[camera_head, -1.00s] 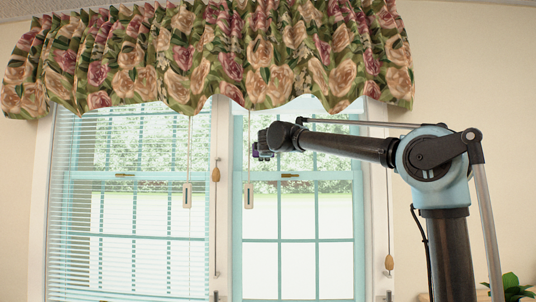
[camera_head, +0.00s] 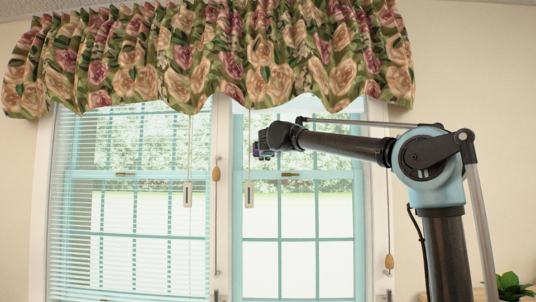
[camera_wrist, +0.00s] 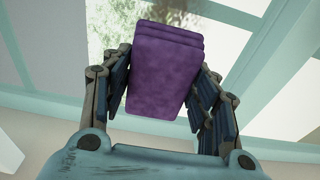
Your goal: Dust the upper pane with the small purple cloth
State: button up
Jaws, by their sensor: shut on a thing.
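The small purple cloth (camera_wrist: 165,75) is a folded pad in the wrist view, held between the two fingers of my gripper (camera_wrist: 165,95). My gripper is shut on it. In the head view my gripper (camera_head: 262,147) is small and dark, in front of the upper pane (camera_head: 330,155) of the right window, near that pane's left side. Pale window bars and glass lie behind the cloth in the wrist view. I cannot tell whether the cloth touches the glass.
A floral valance (camera_head: 210,55) hangs over the window top, just above my arm. Pull cords with a wooden toggle (camera_head: 216,174) and a pale tag (camera_head: 249,195) hang near my gripper. White blinds (camera_head: 130,230) cover the left window. A plant (camera_head: 512,287) stands at lower right.

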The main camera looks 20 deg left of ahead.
jog(key=shift+w+a, duration=0.15)
jog(key=shift+w, duration=0.4)
jog(key=shift+w+d, duration=0.15)
jog(key=shift+d, duration=0.75)
jog(key=shift+w+d, duration=0.15)
jog(key=shift+d, duration=0.75)
jog(key=shift+w+d, duration=0.3)
jog(key=shift+d, duration=0.9)
jog(key=shift+w+d, duration=0.35)
jog(key=shift+d, duration=0.85)
jog(key=shift+w+d, duration=0.3)
jog(key=shift+d, duration=0.9)
jog(key=shift+w, duration=0.1)
jog(key=shift+a, duration=0.2)
jog(key=shift+s+a, duration=0.35)
jog(key=shift+a, duration=0.8)
jog(key=shift+s+a, duration=0.35)
jog(key=shift+a, duration=0.8)
jog(key=shift+s+a, duration=0.35)
jog(key=shift+a, duration=0.8)
jog(key=shift+s+a, duration=0.15)
jog(key=shift+a, duration=0.75)
jog(key=shift+s+a, duration=0.1)
jog(key=shift+a, duration=0.75)
